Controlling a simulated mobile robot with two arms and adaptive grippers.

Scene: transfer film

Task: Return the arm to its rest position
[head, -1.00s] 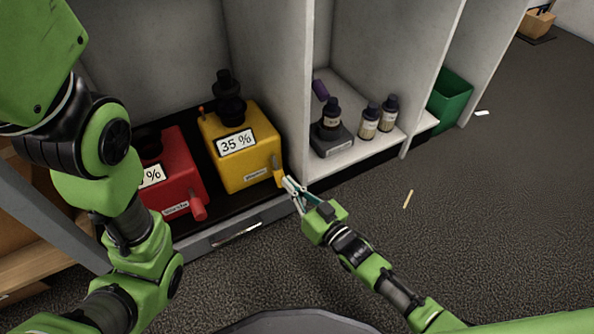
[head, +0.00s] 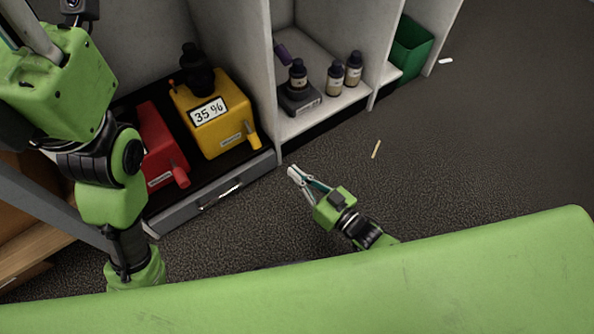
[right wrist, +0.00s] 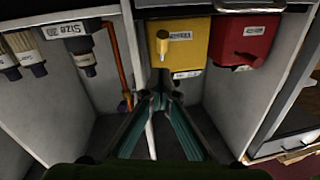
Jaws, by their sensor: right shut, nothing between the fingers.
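My right gripper (head: 294,173) is shut and empty, over the dark floor in front of the shelf unit. It is apart from the yellow machine (head: 228,134) and its lever. In the right wrist view its fingers (right wrist: 160,98) come together at the tips with nothing between them. My green right arm link fills the bottom of the head view and hides part of the forearm. My left arm stands along the left edge of the head view; its gripper is not in view.
The yellow machine, labelled 35 %, and a red machine (head: 158,149) stand side by side above a grey drawer (head: 212,191). Several bottles (head: 334,78) stand in the adjoining bay. A green bin (head: 411,47) is further right.

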